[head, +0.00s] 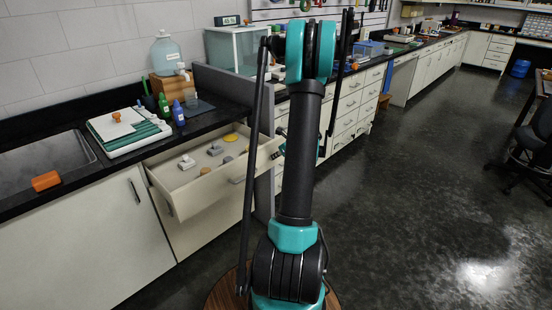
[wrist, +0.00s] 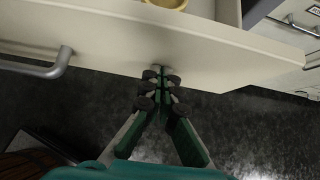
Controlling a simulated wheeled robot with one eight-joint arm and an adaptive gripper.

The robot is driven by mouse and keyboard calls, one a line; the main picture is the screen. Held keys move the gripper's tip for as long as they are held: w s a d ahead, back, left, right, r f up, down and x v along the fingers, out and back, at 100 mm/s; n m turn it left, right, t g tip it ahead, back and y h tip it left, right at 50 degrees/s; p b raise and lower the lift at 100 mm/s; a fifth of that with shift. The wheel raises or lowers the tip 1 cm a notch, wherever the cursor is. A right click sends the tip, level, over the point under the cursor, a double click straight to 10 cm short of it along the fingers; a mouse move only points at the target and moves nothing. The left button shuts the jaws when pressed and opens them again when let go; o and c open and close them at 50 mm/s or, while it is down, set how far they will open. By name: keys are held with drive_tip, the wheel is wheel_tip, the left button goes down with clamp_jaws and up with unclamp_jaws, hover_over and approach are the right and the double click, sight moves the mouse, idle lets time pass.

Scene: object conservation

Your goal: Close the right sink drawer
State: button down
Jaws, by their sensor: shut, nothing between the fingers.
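The right sink drawer (head: 212,190) is pulled out below the black counter, right of the sink, in the head view. Its cream front panel (wrist: 205,50) crosses the wrist view, with a grey bar handle (wrist: 45,68) at the left. My gripper (wrist: 160,75) is shut and empty, its fingertips at the lower part of the front panel, right of the handle. I cannot tell whether they touch it. In the head view my arm hides part of the area around the drawer's right end.
Small items, including a yellow dish (head: 231,137), lie in the drawer. The sink (head: 40,165), a white-and-green tray (head: 125,135) and bottles (head: 178,113) are on the counter. Another drawer unit (head: 350,105) stands beyond.

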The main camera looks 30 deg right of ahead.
drive_tip(key=w+a, duration=0.3)
drive_tip(key=w, duration=0.6)
drive_tip(key=w+a, duration=0.3)
drive_tip(key=w, duration=0.6)
drive_tip(key=w+a, duration=0.3)
drive_tip(key=w, duration=0.6)
drive_tip(key=shift+a, duration=0.4)
drive_tip(key=shift+w+a+r, duration=0.1)
drive_tip(key=shift+w, duration=0.15)
